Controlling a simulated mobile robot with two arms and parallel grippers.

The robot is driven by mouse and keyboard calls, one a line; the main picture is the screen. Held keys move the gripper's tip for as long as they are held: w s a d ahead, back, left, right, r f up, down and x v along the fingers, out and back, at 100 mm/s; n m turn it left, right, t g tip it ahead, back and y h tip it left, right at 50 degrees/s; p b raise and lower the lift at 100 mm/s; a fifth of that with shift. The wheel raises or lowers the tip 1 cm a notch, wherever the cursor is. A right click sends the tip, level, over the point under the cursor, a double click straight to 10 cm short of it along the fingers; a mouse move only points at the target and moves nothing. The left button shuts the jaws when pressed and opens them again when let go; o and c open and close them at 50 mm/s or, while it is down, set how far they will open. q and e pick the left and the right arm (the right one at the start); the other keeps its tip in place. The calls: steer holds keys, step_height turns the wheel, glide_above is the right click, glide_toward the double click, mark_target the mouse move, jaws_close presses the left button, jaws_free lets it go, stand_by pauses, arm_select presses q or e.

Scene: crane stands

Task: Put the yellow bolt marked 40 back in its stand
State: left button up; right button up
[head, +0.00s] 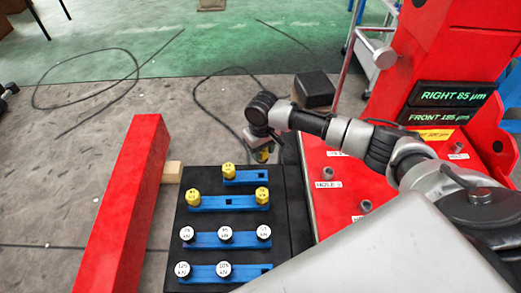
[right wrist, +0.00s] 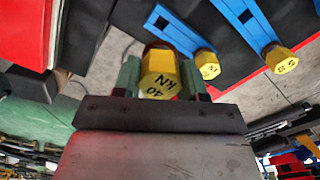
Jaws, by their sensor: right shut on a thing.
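The yellow bolt marked 40 kN (right wrist: 158,78) is between the greenish fingers of my right gripper (right wrist: 160,80), its marked hex head facing the wrist camera. In the head view my right gripper (head: 262,153) hangs above the back right of the black board, with the bolt partly hidden. The short rear blue stand (head: 243,182) holds one yellow bolt (head: 228,170) at its left and has an empty square hole at its right. The blue stand in front (head: 215,207) holds two yellow bolts with an empty hole between them. My left gripper is out of view.
Two nearer blue stands (head: 205,241) hold several white bolts; the nearest has a free right place. A long red beam (head: 125,210) lies left of the black board (head: 293,200). Right is a red machine (head: 440,60) with displays and a red plate with holes.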

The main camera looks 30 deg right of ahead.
mark_target(261, 163)
steer(key=shift+a+r+p, duration=0.1)
steer(key=shift+r+p, duration=0.05)
steer(key=shift+p, duration=0.4)
step_height(261, 163, down, 3)
steer(key=shift+r+b, duration=0.15)
steer(key=shift+b, duration=0.55)
steer(key=shift+f+b, duration=0.65)
steer(key=shift+f, duration=0.75)
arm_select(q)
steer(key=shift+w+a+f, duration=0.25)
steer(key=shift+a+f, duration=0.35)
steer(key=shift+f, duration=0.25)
arm_select(e)
steer(key=shift+f, duration=0.3)
steer(key=shift+f, duration=0.1)
steer(key=shift+f+b, duration=0.75)
steer(key=shift+f, duration=0.9)
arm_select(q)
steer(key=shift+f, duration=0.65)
arm_select(e)
steer(key=o, duration=1.1)
steer(key=shift+c, duration=0.2)
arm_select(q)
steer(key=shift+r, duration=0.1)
arm_select(e)
steer(key=shift+r, duration=0.1)
